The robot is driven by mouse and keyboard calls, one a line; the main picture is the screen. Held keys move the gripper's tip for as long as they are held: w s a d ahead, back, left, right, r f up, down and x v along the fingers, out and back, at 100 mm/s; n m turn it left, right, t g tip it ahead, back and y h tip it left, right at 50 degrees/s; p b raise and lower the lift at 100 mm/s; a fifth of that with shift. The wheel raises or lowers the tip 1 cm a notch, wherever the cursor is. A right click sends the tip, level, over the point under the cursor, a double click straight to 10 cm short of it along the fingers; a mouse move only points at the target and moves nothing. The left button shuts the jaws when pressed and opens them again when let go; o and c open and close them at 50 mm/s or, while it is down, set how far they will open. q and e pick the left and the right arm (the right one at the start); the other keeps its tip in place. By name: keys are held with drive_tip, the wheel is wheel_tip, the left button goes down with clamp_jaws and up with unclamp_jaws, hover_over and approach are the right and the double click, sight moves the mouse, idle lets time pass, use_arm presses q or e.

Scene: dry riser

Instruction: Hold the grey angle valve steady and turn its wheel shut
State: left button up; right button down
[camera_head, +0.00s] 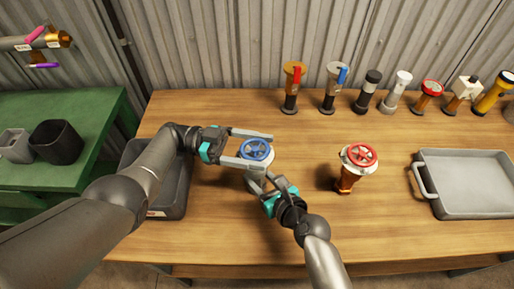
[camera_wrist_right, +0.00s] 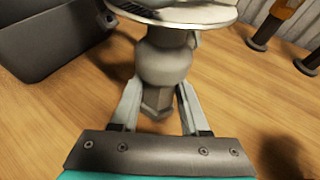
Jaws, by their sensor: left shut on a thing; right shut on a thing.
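The grey angle valve stands on the wooden table with a blue wheel (camera_head: 255,149) on top. In the right wrist view, its rounded grey body (camera_wrist_right: 165,62) shows below a pale disc (camera_wrist_right: 180,12). My left gripper (camera_head: 264,152) comes in from the left at wheel height and is shut on the blue wheel, one finger on each side. My right gripper (camera_head: 263,182) is lower and shut on the valve body; in its wrist view, its fingers (camera_wrist_right: 158,102) flank the lower part of the body. The valve's foot is mostly hidden in the head view.
A copper valve with a red wheel (camera_head: 361,156) stands to the right. A grey tray (camera_head: 470,184) lies at the far right. Several valves and torches line the back edge, including an orange-topped one (camera_head: 293,86). A dark bin (camera_head: 176,192) sits left, under my left arm.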

sight(257, 149)
use_arm(q)
drive_tip(key=shift+g, duration=0.3)
idle(0.4)
drive_tip(key=o, duration=1.1)
drive_tip(key=shift+o, duration=0.2)
drive_tip(key=shift+r, duration=0.25)
drive_tip(key=shift+r, duration=4.85)
